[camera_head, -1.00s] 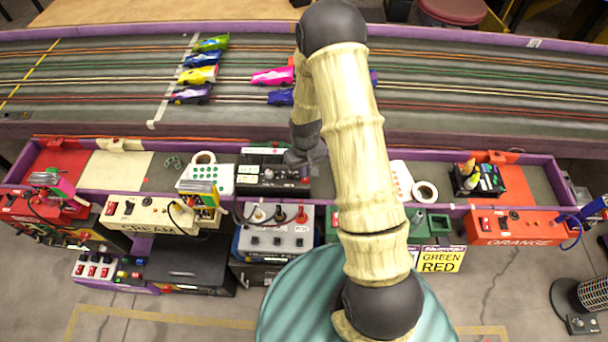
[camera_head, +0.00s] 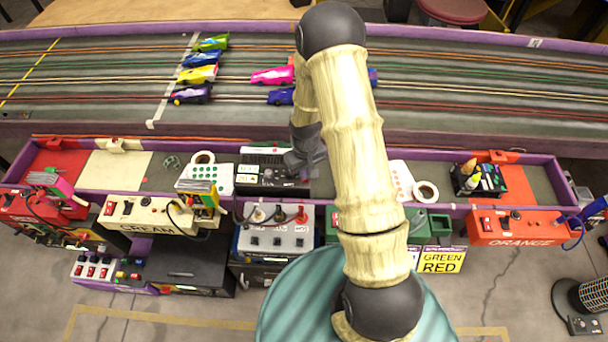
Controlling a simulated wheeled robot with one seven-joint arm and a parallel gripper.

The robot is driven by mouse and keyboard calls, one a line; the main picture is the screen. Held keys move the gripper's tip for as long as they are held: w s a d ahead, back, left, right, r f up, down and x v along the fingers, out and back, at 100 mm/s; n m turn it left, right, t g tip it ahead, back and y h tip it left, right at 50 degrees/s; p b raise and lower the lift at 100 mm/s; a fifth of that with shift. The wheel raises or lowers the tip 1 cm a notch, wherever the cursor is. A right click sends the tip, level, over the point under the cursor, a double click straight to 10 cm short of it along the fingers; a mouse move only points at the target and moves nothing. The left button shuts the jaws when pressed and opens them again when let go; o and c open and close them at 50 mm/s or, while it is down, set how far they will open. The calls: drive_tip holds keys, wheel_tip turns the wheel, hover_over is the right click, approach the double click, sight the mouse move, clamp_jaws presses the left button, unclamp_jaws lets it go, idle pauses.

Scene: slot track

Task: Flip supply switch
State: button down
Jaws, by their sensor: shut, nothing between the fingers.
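My gripper (camera_head: 304,158) points down at the right end of a black box (camera_head: 262,172) in the purple-edged trough, its fingers shut and empty. The box has a vented top, a white label, and a small red part at its right front that shows just below the fingertips. Whether the fingertips touch the box, I cannot tell. A grey unit (camera_head: 275,238) with several dark switches and a row of posts, one of them red, stands in front of it. Which of these carries the supply switch is not clear, and the gripper partly covers the black box's right end.
The slot track (camera_head: 480,75) with several toy cars runs behind the trough. A cream panel (camera_head: 150,215) stands at left and an orange panel (camera_head: 515,228) at right. White tape rolls and dotted sheets lie in the trough. My arm hides the middle.

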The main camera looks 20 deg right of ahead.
drive_tip(key=shift+f, duration=0.35)
idle(0.3)
drive_tip(key=shift+r+p, duration=2.5)
drive_tip(key=shift+r, duration=1.05)
drive_tip(key=s+r+m+t, duration=0.1)
drive_tip(key=s+r, duration=0.6)
drive_tip(key=r, duration=0.3)
drive_tip(key=s+r+m+t, duration=0.1)
drive_tip(key=s+r, duration=0.6)
drive_tip(key=r, duration=0.4)
drive_tip(key=shift+s+r+t, duration=0.15)
drive_tip(key=shift+r+t, duration=0.15)
drive_tip(key=shift+s+a, duration=0.15)
